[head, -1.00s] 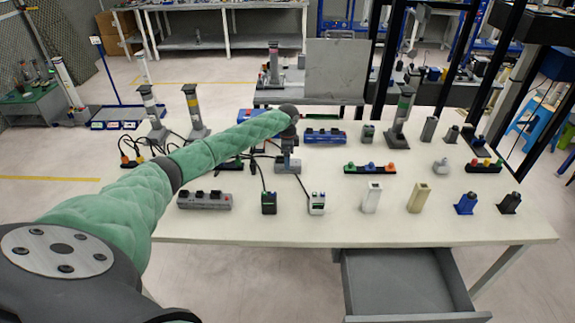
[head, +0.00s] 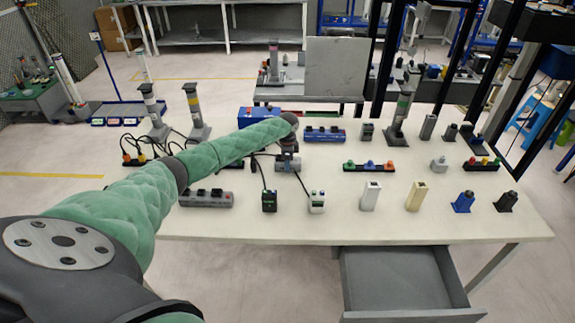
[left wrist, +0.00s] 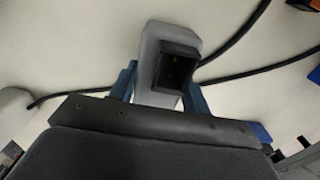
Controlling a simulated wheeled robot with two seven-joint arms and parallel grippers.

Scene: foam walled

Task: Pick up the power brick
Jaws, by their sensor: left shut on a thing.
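The power brick, a grey block with a black socket face, sits on the white table in the head view (head: 288,164), partly hidden under my left gripper (head: 287,153). In the left wrist view the brick (left wrist: 150,60) stands between the two blue fingers of my left gripper (left wrist: 158,92). The fingers are closed against its sides. Whether the brick is clear of the tabletop cannot be told. My right gripper is not in view.
Black cables (left wrist: 235,75) run close beside the brick. A blue strip (head: 325,135) lies behind. An open drawer (head: 405,282) juts out below the table.

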